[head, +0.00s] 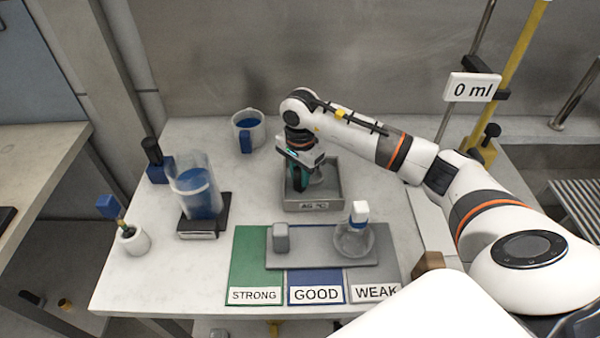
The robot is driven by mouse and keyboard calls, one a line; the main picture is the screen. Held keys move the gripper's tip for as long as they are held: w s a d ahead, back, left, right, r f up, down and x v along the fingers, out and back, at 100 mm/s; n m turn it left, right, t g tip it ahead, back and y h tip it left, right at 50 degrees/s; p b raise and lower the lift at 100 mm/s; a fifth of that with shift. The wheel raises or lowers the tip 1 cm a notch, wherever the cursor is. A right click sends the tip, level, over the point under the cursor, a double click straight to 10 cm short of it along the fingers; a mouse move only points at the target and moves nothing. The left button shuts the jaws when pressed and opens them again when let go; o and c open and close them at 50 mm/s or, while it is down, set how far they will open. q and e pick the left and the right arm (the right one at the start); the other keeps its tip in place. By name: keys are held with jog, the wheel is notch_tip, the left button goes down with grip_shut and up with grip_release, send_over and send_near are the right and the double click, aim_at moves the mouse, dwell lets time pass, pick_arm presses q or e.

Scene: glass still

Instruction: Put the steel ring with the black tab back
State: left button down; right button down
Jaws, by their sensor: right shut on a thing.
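My right gripper (299,184) points down into a grey open-topped box (306,206) with a temperature label on its front. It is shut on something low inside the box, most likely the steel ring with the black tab. The jaws and the box wall hide nearly all of it, so its shape and tab cannot be made out. A pale rounded shape shows beside the jaws, too small to identify. My left gripper is not in view.
A stoppered flask (354,238) and a grey block (281,238) stand on a grey tray (318,260) in front of the box. Bare white table lies between beaker and box.

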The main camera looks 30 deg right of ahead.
jog(key=shift+f, duration=0.3)
jog(key=c, duration=1.1)
grip_release()
notch_tip(320, 180, up, 12)
jog(key=b, duration=0.2)
jog(key=shift+b, duration=0.35)
